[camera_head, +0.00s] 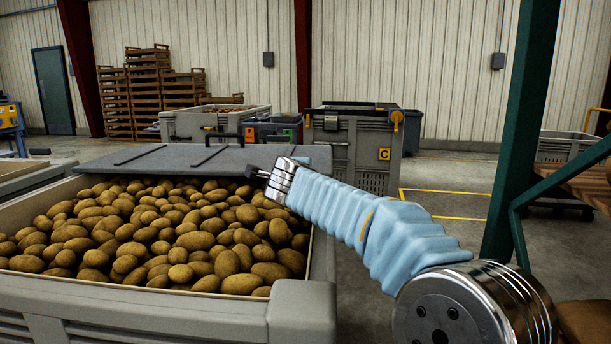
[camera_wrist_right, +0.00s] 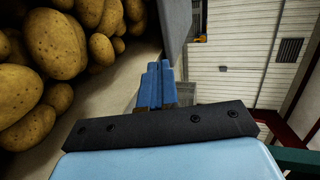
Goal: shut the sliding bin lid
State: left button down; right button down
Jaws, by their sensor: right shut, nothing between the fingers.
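The grey sliding lid (camera_head: 190,158) lies across the far part of a large grey bin (camera_head: 150,302) full of potatoes. The near part of the bin is uncovered. A black handle (camera_head: 224,136) stands at the lid's far side. My right gripper (camera_head: 251,172) reaches in from the right, over the potatoes, at the lid's near edge near its right end. In the right wrist view its blue fingers (camera_wrist_right: 156,84) are together with nothing between them, and the grey lid edge (camera_wrist_right: 176,25) shows just beyond. I cannot tell whether they touch it. My left gripper is not in view.
The potatoes (camera_head: 180,235) are heaped close to the rim. A green post (camera_head: 522,130) stands at the right. Other grey bins (camera_head: 355,150) and stacked wooden crates (camera_head: 148,90) stand behind. Open concrete floor lies right of the bin.

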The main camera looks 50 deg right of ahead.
jog(key=x, duration=0.7)
jog(key=shift+w+d+f, duration=0.15)
jog(key=shift+d+f, duration=0.05)
jog(key=shift+f, duration=0.1)
jog(key=shift+w+d+r, duration=0.1)
jog(key=shift+w+d, duration=0.4)
jog(key=shift+d, duration=0.25)
jog(key=shift+w+d+r, duration=0.1)
jog(key=shift+w+d, duration=0.45)
jog(key=shift+d, duration=0.15)
jog(key=shift+w+p, duration=0.1)
jog(key=shift+p, duration=0.25)
